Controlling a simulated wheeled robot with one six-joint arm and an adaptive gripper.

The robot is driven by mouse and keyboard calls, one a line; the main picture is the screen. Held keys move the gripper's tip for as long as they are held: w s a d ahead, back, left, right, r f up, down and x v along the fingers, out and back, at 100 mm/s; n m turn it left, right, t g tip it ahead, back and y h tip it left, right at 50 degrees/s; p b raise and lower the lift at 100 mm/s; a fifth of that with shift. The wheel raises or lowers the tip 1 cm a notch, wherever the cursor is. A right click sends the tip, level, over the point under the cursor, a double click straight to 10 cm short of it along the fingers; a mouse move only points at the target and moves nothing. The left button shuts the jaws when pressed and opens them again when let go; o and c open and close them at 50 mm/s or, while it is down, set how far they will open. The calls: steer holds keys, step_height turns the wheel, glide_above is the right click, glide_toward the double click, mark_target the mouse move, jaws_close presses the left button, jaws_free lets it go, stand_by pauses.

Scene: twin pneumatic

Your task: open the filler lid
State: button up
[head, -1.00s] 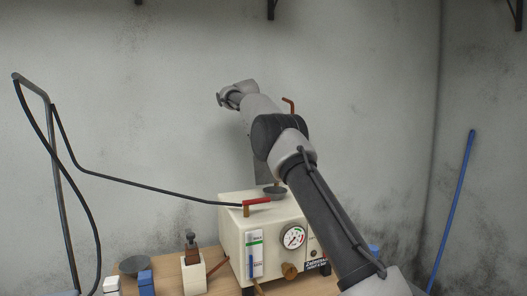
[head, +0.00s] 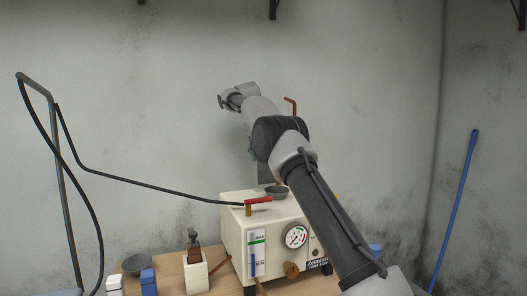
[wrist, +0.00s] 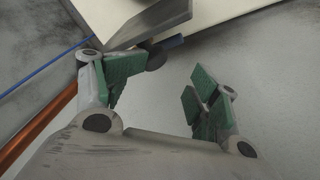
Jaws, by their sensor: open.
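The cream machine (head: 236,209) stands on the wooden table, with a grey funnel-shaped cup (head: 277,191) and a red-handled valve (head: 257,200) on top. I cannot make out the filler lid for certain in the head view. In the wrist view a grey slab-like part (wrist: 150,22) lies against a cream surface (wrist: 230,18), just beyond the left finger; I cannot tell whether it is the lid. My gripper (wrist: 155,95) is open and empty, its green pads apart. In the head view my fingers are hidden behind the arm.
A black hose (head: 150,188) runs left from the valve to a bent post (head: 58,160). A blue pole (head: 456,210) leans on the right wall. Small blocks and a grey bowl (head: 137,264) stand at left.

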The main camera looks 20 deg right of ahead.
steer(key=f, duration=0.2)
steer(key=shift+w+f, duration=0.3)
steer(key=shift+f, duration=0.05)
steer(key=shift+r, duration=0.1)
steer(key=a+r, duration=0.1)
steer(key=a, duration=1.1)
steer(key=shift+s+a, duration=0.25)
steer(key=shift+c, duration=0.3)
